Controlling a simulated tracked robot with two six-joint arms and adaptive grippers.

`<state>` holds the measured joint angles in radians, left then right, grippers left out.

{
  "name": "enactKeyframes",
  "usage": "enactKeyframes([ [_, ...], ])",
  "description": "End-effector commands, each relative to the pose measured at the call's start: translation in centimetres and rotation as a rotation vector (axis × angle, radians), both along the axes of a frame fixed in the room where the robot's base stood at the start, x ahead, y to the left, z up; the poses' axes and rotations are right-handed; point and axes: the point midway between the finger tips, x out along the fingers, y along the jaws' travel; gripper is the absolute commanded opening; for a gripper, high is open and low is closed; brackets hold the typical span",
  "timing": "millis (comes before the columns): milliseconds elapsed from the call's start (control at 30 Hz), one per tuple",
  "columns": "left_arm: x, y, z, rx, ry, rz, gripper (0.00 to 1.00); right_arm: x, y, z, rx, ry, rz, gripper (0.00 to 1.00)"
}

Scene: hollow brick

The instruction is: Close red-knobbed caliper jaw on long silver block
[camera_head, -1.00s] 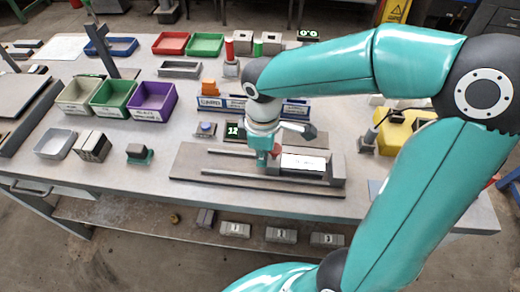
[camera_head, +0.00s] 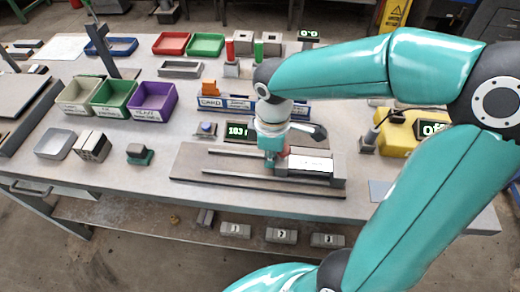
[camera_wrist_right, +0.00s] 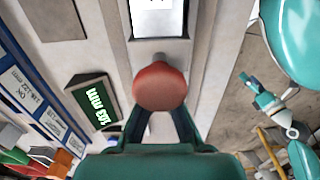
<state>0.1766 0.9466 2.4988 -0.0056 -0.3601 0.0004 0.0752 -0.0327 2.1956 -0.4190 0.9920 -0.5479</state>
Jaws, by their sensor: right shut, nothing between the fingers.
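My right gripper (camera_head: 271,163) points down just left of the knob. Its fingers (camera_wrist_right: 160,112) are shut and empty, right behind the knob. The display (camera_wrist_right: 95,105) reads 103 mm. My left gripper is not in view.
Green and purple bins (camera_head: 152,100) stand at the left. A yellow scale (camera_head: 398,132) stands right of the caliper. A blue-knobbed device (camera_head: 206,130) sits behind the plate. Numbered blocks (camera_head: 282,235) lie on the lower shelf.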

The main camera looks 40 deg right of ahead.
Motion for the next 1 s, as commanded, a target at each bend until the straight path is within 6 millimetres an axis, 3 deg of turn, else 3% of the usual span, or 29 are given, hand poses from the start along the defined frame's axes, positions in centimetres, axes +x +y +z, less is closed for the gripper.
enactKeyframes([
  [1000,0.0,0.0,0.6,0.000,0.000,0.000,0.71,1.5,1.3,0.3,-0.001,0.002,0.000,0.00],
])
